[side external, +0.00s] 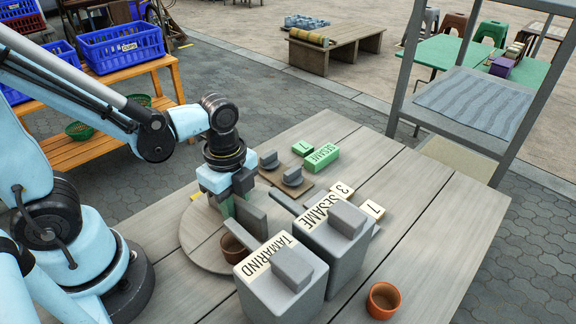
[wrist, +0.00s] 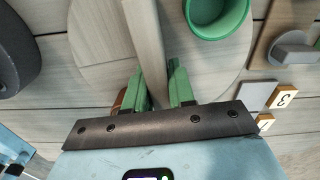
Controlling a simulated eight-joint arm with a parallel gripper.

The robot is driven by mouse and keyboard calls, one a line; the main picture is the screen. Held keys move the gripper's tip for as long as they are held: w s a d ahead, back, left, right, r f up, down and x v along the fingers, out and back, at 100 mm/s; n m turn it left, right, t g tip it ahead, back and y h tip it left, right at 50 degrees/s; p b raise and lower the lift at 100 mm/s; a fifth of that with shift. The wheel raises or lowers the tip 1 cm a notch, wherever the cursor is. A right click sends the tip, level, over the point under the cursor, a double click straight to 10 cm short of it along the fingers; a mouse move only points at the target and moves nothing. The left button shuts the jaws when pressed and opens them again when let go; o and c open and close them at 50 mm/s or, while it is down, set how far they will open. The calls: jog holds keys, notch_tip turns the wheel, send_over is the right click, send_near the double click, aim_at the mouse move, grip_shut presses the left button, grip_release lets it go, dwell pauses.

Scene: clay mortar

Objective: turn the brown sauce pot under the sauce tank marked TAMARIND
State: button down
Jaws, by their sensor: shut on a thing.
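A round grey wooden turntable (side external: 203,240) lies on the table, with an upright grey board (side external: 252,216) across it. My gripper (side external: 237,206) is shut on this board; in the wrist view my green fingers (wrist: 160,88) stand on either side of the board (wrist: 149,45). The brown pot (side external: 238,250) is at the turntable's near side, beside the grey tank marked TAMARIND (side external: 285,285), which hides part of it. Only a sliver of the brown pot (wrist: 118,100) shows beside a finger in the wrist view. A green pot (wrist: 218,15) stands on the turntable across the board.
A second grey tank marked SESAME (side external: 335,240) stands behind the TAMARIND tank. An orange-brown pot (side external: 383,299) stands at the right. Behind lie number tiles (side external: 372,209), a green SESAME block (side external: 320,159) and boards with grey pieces (side external: 292,177). The table's right side is mostly clear.

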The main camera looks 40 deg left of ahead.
dwell(0.4)
jog(key=c, duration=1)
grip_release()
jog(key=shift+c, duration=0.2)
notch_tip(320, 180, up, 12)
jog(key=shift+w+a+f+n+t, duration=0.15)
jog(key=shift+n+t, duration=0.1)
jog(key=shift+n, duration=0.3)
jog(key=shift+w+a+f+n+t, duration=0.15)
jog(key=shift+n+t, duration=0.1)
jog(key=shift+n, duration=0.3)
jog(key=w+a+n+t, duration=0.1)
jog(key=n+t, duration=0.1)
jog(key=n, duration=0.2)
jog(key=w+a+f+n+t, duration=0.1)
jog(key=n+t, duration=0.1)
jog(key=n, duration=0.3)
jog(key=w+a+n+t, duration=0.1)
jog(key=a+n+t, duration=0.1)
jog(key=n, duration=0.3)
jog(key=shift+w+f, duration=0.15)
jog(key=shift+w, duration=0.05)
